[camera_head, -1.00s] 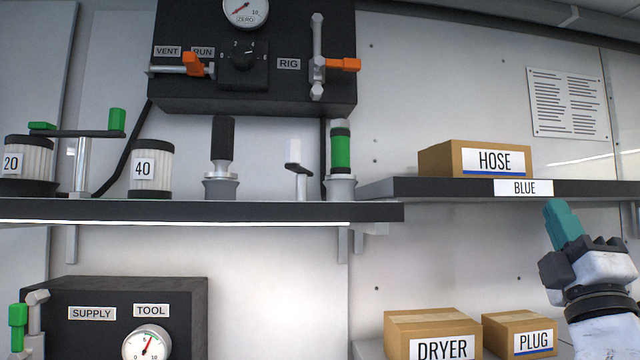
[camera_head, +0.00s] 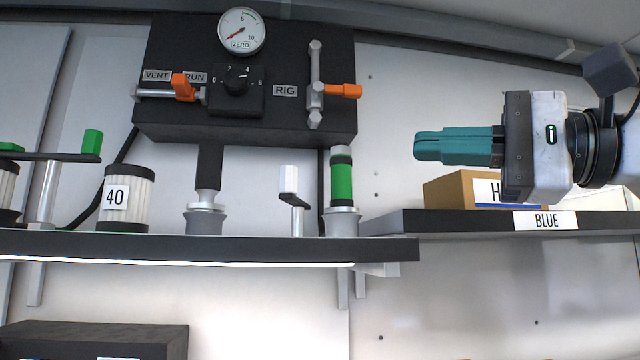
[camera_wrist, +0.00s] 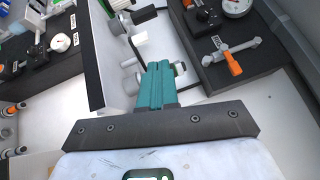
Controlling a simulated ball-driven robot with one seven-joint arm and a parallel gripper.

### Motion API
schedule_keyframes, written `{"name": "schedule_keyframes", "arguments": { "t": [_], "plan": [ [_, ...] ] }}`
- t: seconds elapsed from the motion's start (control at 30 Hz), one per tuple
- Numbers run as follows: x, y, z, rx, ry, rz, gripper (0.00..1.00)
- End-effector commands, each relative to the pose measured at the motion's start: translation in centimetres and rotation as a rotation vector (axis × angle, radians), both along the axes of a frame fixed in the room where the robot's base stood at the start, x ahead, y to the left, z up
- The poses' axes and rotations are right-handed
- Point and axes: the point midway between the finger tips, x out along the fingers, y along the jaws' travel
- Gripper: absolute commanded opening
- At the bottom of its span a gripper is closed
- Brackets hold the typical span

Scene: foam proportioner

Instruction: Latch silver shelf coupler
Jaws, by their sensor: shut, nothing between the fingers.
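On the left shelf (camera_head: 200,247), a black-gripped coupler (camera_head: 208,168) with a silver collar stands upright in a grey socket. A green-banded coupler (camera_head: 341,184) stands upright in a grey socket at the right end. Between them is a small lever with a white-silver handle (camera_head: 289,180) on a thin post. I cannot tell which of these the silver coupler's name covers. My gripper (camera_head: 424,147), with teal fingers, is shut and empty, right of the green-banded coupler and apart from it. In the wrist view my gripper (camera_wrist: 158,68) partly hides the shelf fittings behind it.
The black panel (camera_head: 180,125) with a gauge (camera_head: 242,31) and orange-handled valves (camera_head: 343,90) hangs above the shelf. A filter marked 40 (camera_head: 126,198) stands at left. The HOSE box (camera_head: 450,192) sits on the BLUE shelf (camera_head: 440,222) beneath my gripper.

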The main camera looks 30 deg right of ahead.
Motion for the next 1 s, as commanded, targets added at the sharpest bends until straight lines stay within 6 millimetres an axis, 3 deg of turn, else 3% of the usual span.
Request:
{"name": "schedule_keyframes", "arguments": {
  "t": [0.23,0.7,1.0],
  "plan": [
    [1.2,-0.9,-1.5,-0.205,0.044,-0.139,0.0],
    [1.6,-0.8,-1.5,-0.218,0.049,-0.146,0.0],
    [5.4,1.5,-1.2,-0.216,0.05,-0.143,0.0]
  ]
}}
